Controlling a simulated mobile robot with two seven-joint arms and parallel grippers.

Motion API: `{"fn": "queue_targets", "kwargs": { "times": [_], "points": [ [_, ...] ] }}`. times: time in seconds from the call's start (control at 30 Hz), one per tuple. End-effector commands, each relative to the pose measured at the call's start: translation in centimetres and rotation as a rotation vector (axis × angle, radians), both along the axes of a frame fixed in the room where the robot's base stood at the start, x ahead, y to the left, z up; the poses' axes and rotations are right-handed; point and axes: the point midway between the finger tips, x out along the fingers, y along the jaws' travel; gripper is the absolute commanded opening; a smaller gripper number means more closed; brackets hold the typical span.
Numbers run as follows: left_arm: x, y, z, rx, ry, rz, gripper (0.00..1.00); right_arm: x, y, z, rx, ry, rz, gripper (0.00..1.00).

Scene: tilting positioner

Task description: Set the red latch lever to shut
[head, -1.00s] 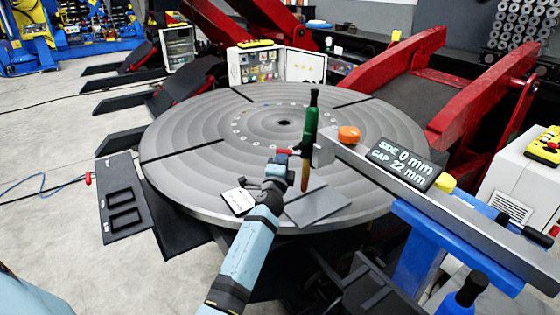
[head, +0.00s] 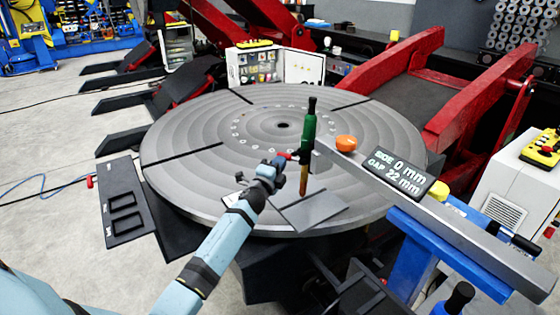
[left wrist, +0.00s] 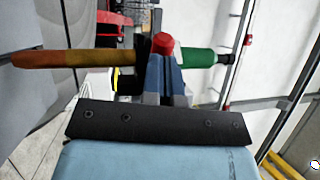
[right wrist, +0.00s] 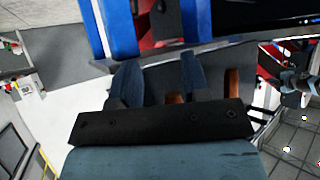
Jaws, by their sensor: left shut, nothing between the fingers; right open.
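The red latch lever (head: 293,155) is a short red piece beside the upright green and orange tool (head: 308,130), above the near part of the round table. In the left wrist view its rounded red end (left wrist: 163,41) is just beyond my fingertips, in front of the tool's dark middle. My left gripper (head: 280,162) is shut and empty, its blue fingers (left wrist: 164,68) together close behind the lever. I cannot tell whether they touch. The lever's pivot is hidden. My right gripper (right wrist: 158,78) is open and empty, away from the lever.
The round grey table (head: 200,130) fills the middle. A grey bar (head: 450,223) on a blue stand runs right from the tool, with an orange knob (head: 346,143) and a display (head: 398,172) reading side 0 mm, gap 22 mm. A flat grey plate (head: 312,208) lies below the tool.

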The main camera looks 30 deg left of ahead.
Motion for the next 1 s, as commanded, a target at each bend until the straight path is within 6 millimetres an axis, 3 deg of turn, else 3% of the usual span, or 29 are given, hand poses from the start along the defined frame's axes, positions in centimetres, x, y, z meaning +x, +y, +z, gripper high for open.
{"fn": "queue_targets", "kwargs": {
  "times": [0.17,0.5,1.0],
  "points": [
    [1.0,0.9,0.1,0.007,0.002,-0.157,0.0,0.1,-0.4,0.5,-0.003,-0.004,-0.007,0.43],
    [2.7,1.3,-0.1,0.004,-0.001,-0.402,0.0,-0.1,-0.1,-1.0,0.0,0.007,-0.005,0.43],
    [3.5,1.3,0.0,0.0,-0.002,-0.396,0.0,-0.1,0.4,-1.2,0.007,0.003,0.004,0.43]
  ]
}}
